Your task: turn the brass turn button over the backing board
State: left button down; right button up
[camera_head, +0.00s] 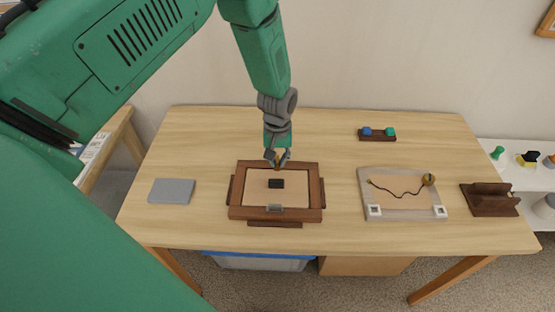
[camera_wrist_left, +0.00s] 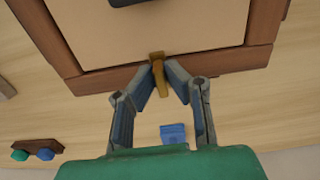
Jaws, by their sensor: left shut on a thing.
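A brown wooden frame (camera_head: 236,212) lies face down on the table with a tan backing board (camera_head: 256,192) in it; the board also shows in the left wrist view (camera_wrist_left: 160,35). The brass turn button (camera_wrist_left: 158,72) sits on the frame's far rail and lies across it. Its upper end in the wrist view is at the board's edge; I cannot tell how far it overlaps. My left gripper (camera_head: 277,160) is above that rail, its fingertips (camera_wrist_left: 168,78) shut on the button from both sides. My right gripper is not in view.
A grey slab (camera_head: 172,191) lies left of the frame. A pale board with a dark cord (camera_head: 367,205) and a dark wooden stand (camera_head: 490,208) are to the right. A dark holder with blue and green knobs (camera_head: 377,138) stands behind. A small blue thing (camera_wrist_left: 173,132) shows beyond the fingers.

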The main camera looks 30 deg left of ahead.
aim_at(279, 159)
pick_arm(q)
jog(key=shift+w+r, duration=0.15)
jog(key=shift+w, duration=0.25)
jog(key=c, duration=1.6)
grip_release()
jog(key=shift+c, duration=0.2)
jog(key=shift+s+r, duration=0.1)
jog(key=shift+r, duration=0.2)
notch_tip(279, 159, up, 11)
